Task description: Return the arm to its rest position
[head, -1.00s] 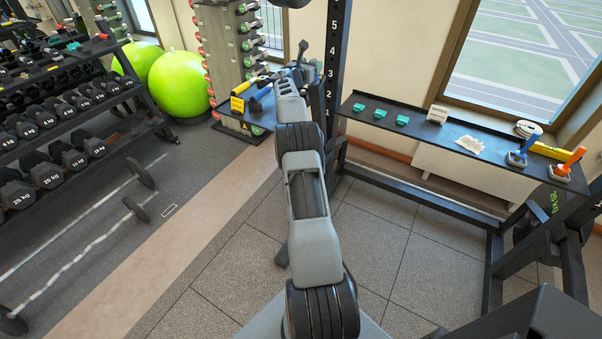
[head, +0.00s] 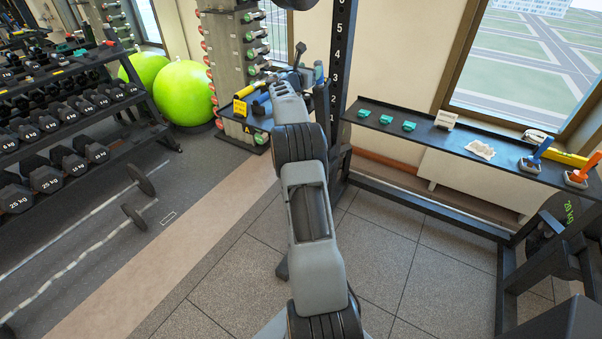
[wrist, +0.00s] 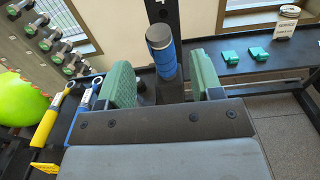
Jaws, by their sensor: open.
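My arm stretches away from me up the middle of the head view. In the wrist view my gripper (wrist: 164,82) shows two green finger pads set well apart, open and with nothing clamped between them. A blue and black upright cylinder (wrist: 162,50) appears beyond the fingers, in line with the gap; it seems apart from both pads. In the head view my arm covers much of the area around the gripper, and the fingertips are hard to make out there.
A dark shelf (head: 455,139) with teal blocks (head: 386,119), a service sign (head: 446,119) and orange-handled tool (head: 582,170) runs right. A black rack post (head: 337,90) stands by the arm. Yellow-handled tool (wrist: 52,118) lies left of the gripper. Dumbbell racks and green balls (head: 183,93) stand left.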

